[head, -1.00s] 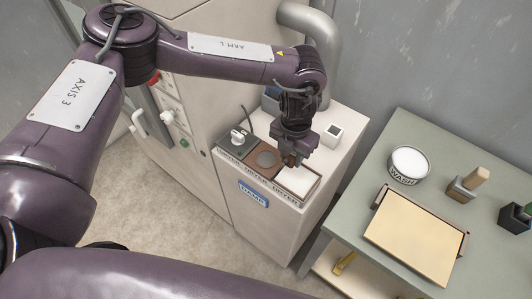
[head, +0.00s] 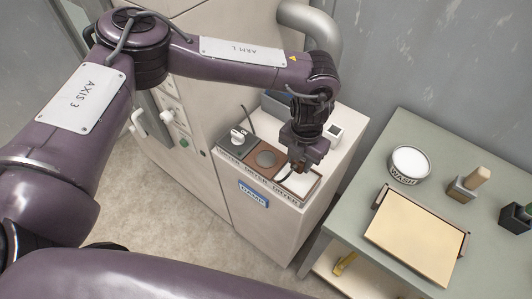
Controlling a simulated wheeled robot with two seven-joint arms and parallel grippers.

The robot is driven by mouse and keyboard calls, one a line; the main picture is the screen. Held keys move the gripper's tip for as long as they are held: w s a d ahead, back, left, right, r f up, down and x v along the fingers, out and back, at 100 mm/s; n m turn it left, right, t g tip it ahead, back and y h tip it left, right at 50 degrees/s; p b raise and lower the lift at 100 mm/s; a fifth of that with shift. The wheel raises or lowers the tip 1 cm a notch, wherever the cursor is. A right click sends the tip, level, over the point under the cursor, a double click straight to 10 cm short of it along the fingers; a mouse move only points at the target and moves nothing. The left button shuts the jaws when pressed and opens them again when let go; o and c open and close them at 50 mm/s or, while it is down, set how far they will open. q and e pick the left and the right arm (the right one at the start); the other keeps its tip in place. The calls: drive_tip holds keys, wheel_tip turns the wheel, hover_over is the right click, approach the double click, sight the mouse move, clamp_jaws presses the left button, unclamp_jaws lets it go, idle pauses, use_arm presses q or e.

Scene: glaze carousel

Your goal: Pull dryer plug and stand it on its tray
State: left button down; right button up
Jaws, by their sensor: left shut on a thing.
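My left gripper (head: 299,166) points down over the right part of the dryer's top panel. It is shut on a small dark brown thing, which I take to be the dryer plug; the fingers hide most of it. A dark curved strip shows just left of and below the fingers. Under the gripper lies a white tray-like insert (head: 302,186) with a brown rim; I cannot tell whether the held thing touches it. My right gripper is not in view.
A dark panel with a white knob or plug and a cord (head: 239,136) is at the cabinet's left. A small white box (head: 333,133) stands behind the gripper. The green table (head: 408,129) at right holds a wash bowl (head: 409,163), a brush block (head: 467,185) and a cream board (head: 413,237).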

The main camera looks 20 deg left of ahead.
use_arm(q)
drive_tip(key=shift+f+b, duration=2.35)
drive_tip(key=shift+f, duration=0.6)
drive_tip(key=c, duration=0.9)
unclamp_jaws()
drive_tip(key=shift+r, duration=0.1)
wheel_tip(320, 180, up, 8)
drive_tip(key=shift+f+b, duration=0.25)
drive_tip(key=shift+b, duration=0.6)
drive_tip(key=shift+r+p, duration=0.5)
drive_tip(key=shift+r, duration=0.2)
wheel_tip(320, 180, up, 6)
drive_tip(key=p, duration=0.6)
hover_over(297, 178)
drive_tip(key=shift+s, duration=0.1)
drive_tip(key=shift+f+b, duration=0.1)
drive_tip(key=shift+b, duration=0.2)
